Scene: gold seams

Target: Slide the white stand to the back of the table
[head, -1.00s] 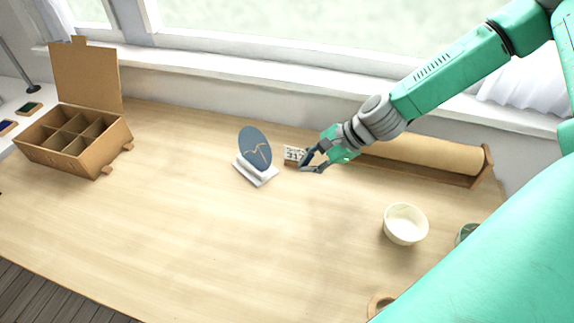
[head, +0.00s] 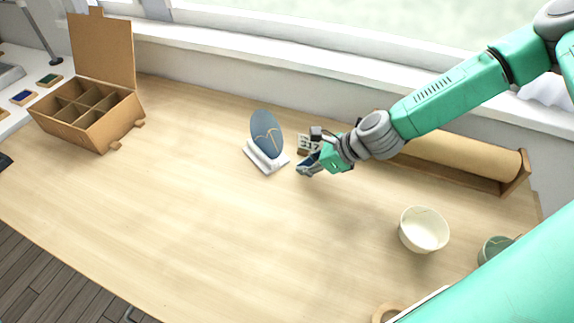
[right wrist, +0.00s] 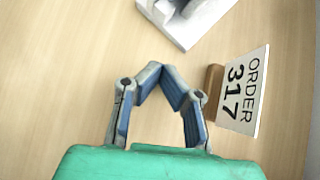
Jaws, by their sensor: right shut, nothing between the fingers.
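The white stand (head: 268,165) is on the wooden table, a little back from the middle, and holds an upright blue plate (head: 264,127) with gold seams. Part of the stand (right wrist: 186,32) shows at the top of the right wrist view. My right gripper (head: 304,169) is shut and empty, low over the table just right of the stand, with a small gap between them. In the right wrist view its fingertips (right wrist: 161,72) meet, pointing toward the stand. My left gripper is not in view.
An "ORDER 317" card (right wrist: 244,92) in a wooden holder is close beside my right gripper. A paper roll in a wooden holder (head: 518,173) lies at the back right. A cream bowl (head: 424,230) is front right, a compartment box (head: 100,133) back left. Table left of the stand is clear.

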